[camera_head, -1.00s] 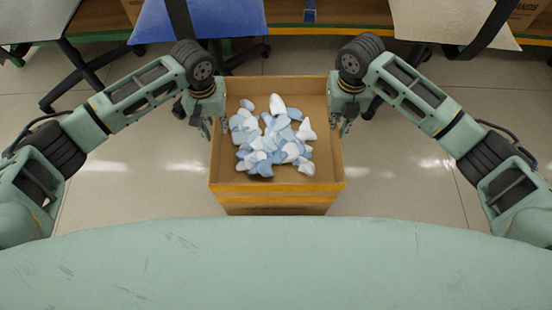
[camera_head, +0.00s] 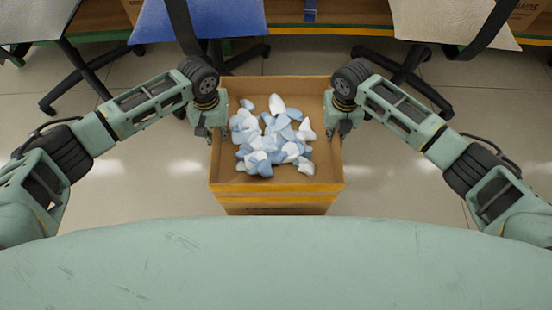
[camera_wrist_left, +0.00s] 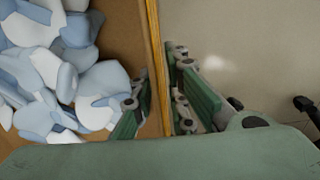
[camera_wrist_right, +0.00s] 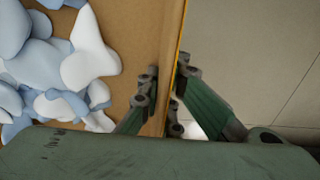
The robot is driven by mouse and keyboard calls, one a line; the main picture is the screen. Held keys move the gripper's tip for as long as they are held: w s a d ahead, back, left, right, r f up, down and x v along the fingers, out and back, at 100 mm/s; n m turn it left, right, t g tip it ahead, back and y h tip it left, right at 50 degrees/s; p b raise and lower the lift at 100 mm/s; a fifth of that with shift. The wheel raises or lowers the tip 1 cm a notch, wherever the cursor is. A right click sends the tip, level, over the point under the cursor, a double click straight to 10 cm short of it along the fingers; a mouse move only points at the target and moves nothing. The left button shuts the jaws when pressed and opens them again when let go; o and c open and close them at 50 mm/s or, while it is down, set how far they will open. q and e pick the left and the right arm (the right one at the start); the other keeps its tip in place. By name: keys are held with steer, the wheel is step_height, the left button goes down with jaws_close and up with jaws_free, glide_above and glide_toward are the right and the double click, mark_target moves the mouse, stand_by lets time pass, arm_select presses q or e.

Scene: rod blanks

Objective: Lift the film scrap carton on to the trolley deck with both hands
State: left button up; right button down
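The film scrap carton (camera_head: 275,191) is an open brown box with a yellow band along its rim. It stands on the floor ahead of me, filled with blue and white film scraps (camera_head: 268,140). My left gripper (camera_head: 217,131) is at the carton's left wall. In the left wrist view its fingers (camera_wrist_left: 152,95) straddle the wall (camera_wrist_left: 153,60), one inside and one outside, with a gap inside. My right gripper (camera_head: 336,130) straddles the right wall, one finger each side, in the right wrist view (camera_wrist_right: 168,80). Its fingers look close to the wall; firm contact cannot be seen. The trolley deck is not identifiable.
A pale green curved surface (camera_head: 275,262) fills the foreground. Behind the carton are a blue-covered chair (camera_head: 205,20), a pale-covered chair (camera_head: 455,22) and a bench with a green edge (camera_head: 330,28). Tiled floor (camera_head: 130,185) lies clear on both sides of the carton.

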arm_select(q)
jaws_close()
steer(key=shift+r, duration=0.1)
arm_select(e)
steer(key=shift+w+r, duration=0.1)
arm_select(q)
steer(key=shift+w+r, duration=0.1)
arm_select(e)
steer(key=shift+r, duration=0.1)
